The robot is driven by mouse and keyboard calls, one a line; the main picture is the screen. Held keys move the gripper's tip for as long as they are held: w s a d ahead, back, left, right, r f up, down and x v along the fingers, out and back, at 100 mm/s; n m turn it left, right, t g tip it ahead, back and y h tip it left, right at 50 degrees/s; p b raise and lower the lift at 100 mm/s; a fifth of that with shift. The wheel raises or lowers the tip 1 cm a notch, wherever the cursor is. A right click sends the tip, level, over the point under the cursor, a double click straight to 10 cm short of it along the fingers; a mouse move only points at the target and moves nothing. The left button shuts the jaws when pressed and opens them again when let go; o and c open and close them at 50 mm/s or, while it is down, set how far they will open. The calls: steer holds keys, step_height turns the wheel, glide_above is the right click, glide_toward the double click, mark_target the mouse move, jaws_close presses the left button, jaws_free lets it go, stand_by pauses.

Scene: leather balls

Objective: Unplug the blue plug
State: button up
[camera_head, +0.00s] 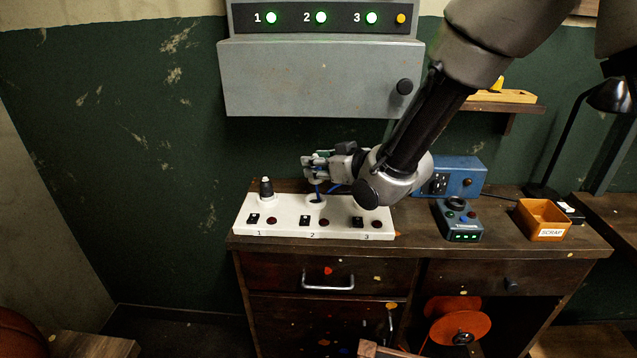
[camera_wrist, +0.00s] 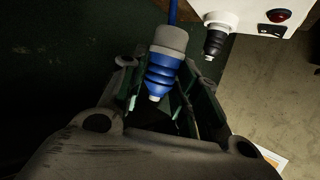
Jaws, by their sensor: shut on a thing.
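My gripper (camera_head: 314,166) is above the middle socket (camera_head: 316,199), marked 2, of a white socket strip (camera_head: 338,227). In the wrist view, the blue plug (camera_wrist: 160,72), with a ribbed blue body, grey collar and pale tip, sits between my shut fingers. A blue cord (camera_wrist: 173,12) runs from the collar away from the camera. In the head view, my fingers mostly hide the plug, and a thin blue length (camera_head: 318,189) shows between them and socket 2. The plug body appears raised above the strip. A black plug (camera_head: 266,187) stands upright in socket 1. My wrist partly hides socket 3.
A grey wall box (camera_head: 310,80) with three lit green lamps hangs behind. To the right on the cabinet top (camera_head: 500,235) are a blue outlet box (camera_head: 461,176), a dark device (camera_head: 458,220), an orange scrap bin (camera_head: 541,220) and a black lamp (camera_head: 565,135).

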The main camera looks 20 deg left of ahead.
step_height(320, 180, up, 3)
steer(key=shift+f, duration=1.3)
